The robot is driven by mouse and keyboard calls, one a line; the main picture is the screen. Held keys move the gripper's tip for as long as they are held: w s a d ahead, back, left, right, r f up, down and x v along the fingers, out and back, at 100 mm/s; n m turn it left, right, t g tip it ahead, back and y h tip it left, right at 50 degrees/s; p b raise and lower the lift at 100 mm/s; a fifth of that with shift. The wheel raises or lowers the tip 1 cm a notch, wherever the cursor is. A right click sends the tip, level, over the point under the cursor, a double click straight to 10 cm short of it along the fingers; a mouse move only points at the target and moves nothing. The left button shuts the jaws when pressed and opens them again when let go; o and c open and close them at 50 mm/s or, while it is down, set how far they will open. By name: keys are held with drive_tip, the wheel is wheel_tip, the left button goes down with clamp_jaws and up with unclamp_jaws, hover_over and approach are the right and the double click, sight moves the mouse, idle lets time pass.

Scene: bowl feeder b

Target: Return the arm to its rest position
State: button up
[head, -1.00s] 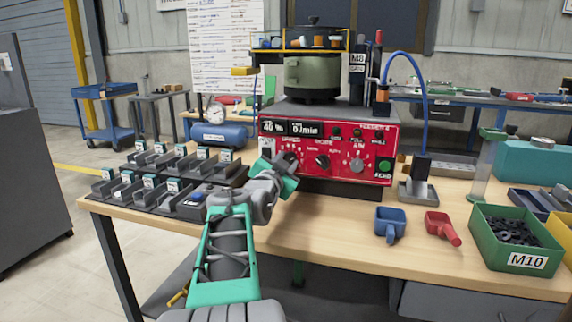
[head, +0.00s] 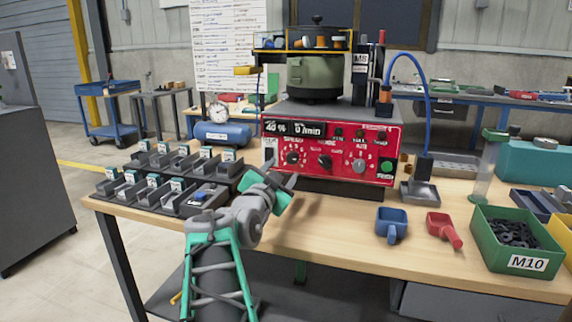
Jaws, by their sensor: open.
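My gripper (head: 284,184) is at the end of my grey and green arm, in the middle of the head view. It is open and I see nothing between its fingers. It is in front of the lower left of the red feeder control box (head: 330,178), above the wooden table (head: 310,240), and seems apart from the box. The knobs and displays on the box's front are in plain view. My arm reaches up from the bottom of the view.
A rack of small grey holders (head: 160,205) stands left of my gripper. A blue scoop (head: 391,222), a red scoop (head: 444,228) and a green M10 bin (head: 515,262) sit to the right. The table between gripper and blue scoop is clear.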

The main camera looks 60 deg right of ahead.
drive_tip(key=shift+s+a, duration=0.1)
drive_tip(key=shift+a, duration=0.3)
